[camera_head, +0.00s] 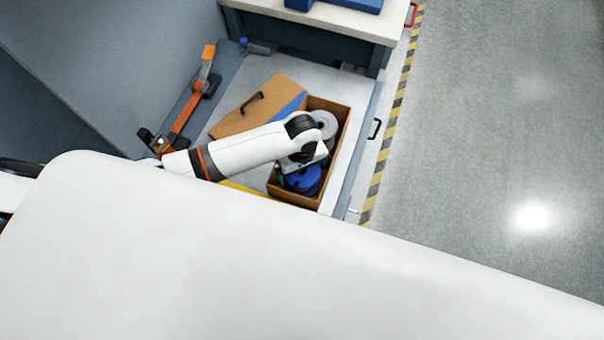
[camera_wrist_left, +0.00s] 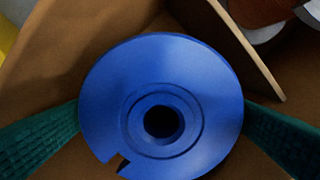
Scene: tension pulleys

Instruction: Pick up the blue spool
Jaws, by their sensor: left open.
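The blue spool (camera_head: 304,181) lies at the near end of an open brown box (camera_head: 341,142), partly covered by my left arm's wrist. In the left wrist view the spool (camera_wrist_left: 205,95) faces the camera, with a dark centre hole and a notch at its lower left rim. My left gripper (camera_wrist_left: 162,140) is open, with one green finger on each side of the spool. The fingers look close to its rim, but I cannot tell whether they touch it. My right gripper is not in view.
A grey spool (camera_head: 324,123) sits farther back in the box. A brown divider (camera_wrist_left: 235,45) stands beside the blue spool. A brown lid or panel with a black handle (camera_head: 254,101) lies left of the box. An orange and black tool (camera_head: 184,115) lies farther left.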

